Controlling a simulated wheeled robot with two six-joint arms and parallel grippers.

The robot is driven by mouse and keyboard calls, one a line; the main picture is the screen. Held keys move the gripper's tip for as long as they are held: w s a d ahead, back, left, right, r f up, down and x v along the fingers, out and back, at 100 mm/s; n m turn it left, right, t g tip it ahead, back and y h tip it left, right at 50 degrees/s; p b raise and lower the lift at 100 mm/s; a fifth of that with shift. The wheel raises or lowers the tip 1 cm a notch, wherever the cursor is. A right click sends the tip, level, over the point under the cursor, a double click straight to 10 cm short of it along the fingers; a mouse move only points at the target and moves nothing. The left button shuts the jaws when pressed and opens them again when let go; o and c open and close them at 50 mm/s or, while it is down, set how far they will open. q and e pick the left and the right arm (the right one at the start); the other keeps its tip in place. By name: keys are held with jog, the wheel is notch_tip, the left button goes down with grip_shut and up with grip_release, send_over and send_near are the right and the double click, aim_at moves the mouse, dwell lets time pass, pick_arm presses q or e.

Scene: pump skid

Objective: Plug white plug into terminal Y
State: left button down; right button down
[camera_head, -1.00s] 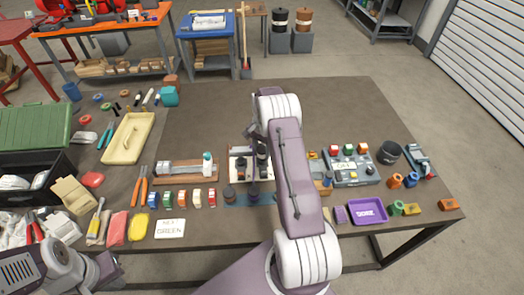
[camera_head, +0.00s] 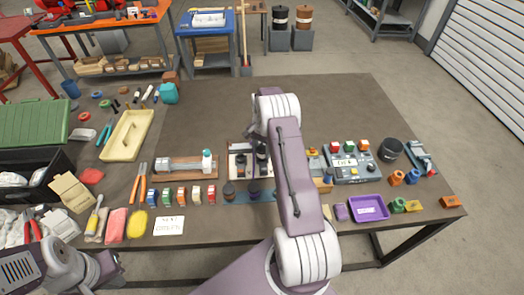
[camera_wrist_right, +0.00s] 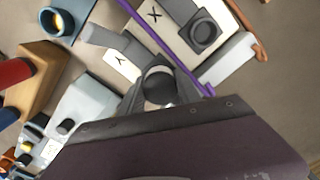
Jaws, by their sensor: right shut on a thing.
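The terminal board (camera_head: 237,148) stands mid-table in the head view, partly behind my right arm. In the right wrist view a pale plate marked X (camera_wrist_right: 155,14) carries a dark square socket (camera_wrist_right: 202,31). The plate marked Y (camera_wrist_right: 121,62) lies just left of my right gripper (camera_wrist_right: 160,88). That gripper is shut on a dark round piece with a pale band (camera_wrist_right: 158,84), probably the plug; its white colour is not clear. Whether it sits in terminal Y cannot be told. My left gripper (camera_head: 110,266) is at the lower left, its jaw opening unclear.
A purple strip (camera_wrist_right: 165,50) crosses beside the terminals. A blue mat (camera_head: 242,196) with dark cylinders lies in front of the board. A control box (camera_head: 350,168) stands right, and a white sign (camera_head: 169,226) lies front left. The table's back is clear.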

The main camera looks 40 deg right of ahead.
jog(key=shift+f, duration=0.1)
jog(key=c, duration=0.8)
grip_release()
jog(key=shift+o, duration=0.2)
notch_tip(320, 180, up, 9)
jog(key=shift+r+b, duration=0.1)
jog(key=shift+b, duration=0.4)
